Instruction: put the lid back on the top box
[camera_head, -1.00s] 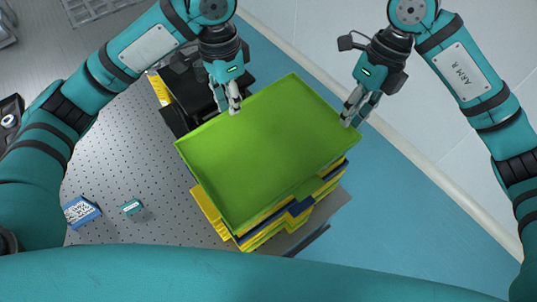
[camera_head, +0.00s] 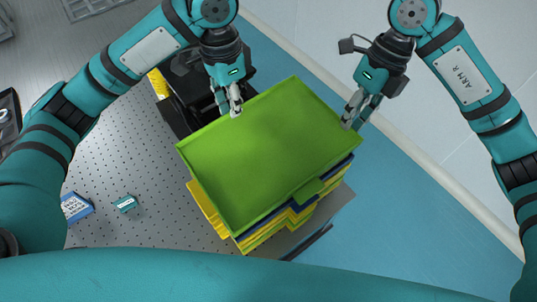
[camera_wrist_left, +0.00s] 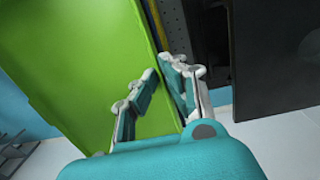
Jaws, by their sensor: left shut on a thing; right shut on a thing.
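The green lid (camera_head: 265,150) is a wide, shallow tray-like panel with a raised rim, in the middle of the head view. It lies over a stack of yellow and blue boxes (camera_head: 207,208); whether it rests on the top box or is held above it I cannot tell. My left gripper (camera_head: 236,112) is shut on the lid's far left edge. In the left wrist view its fingers (camera_wrist_left: 160,85) pinch the rim of the lid (camera_wrist_left: 75,70). My right gripper (camera_head: 349,122) is shut on the lid's right edge. The lid hides most of the top box.
A perforated optical table (camera_head: 130,170) lies to the left, with a blue box (camera_head: 76,207) and a small teal box (camera_head: 125,204) on it. Black equipment (camera_head: 185,100) stands close behind the lid's left corner. Blue floor shows at right.

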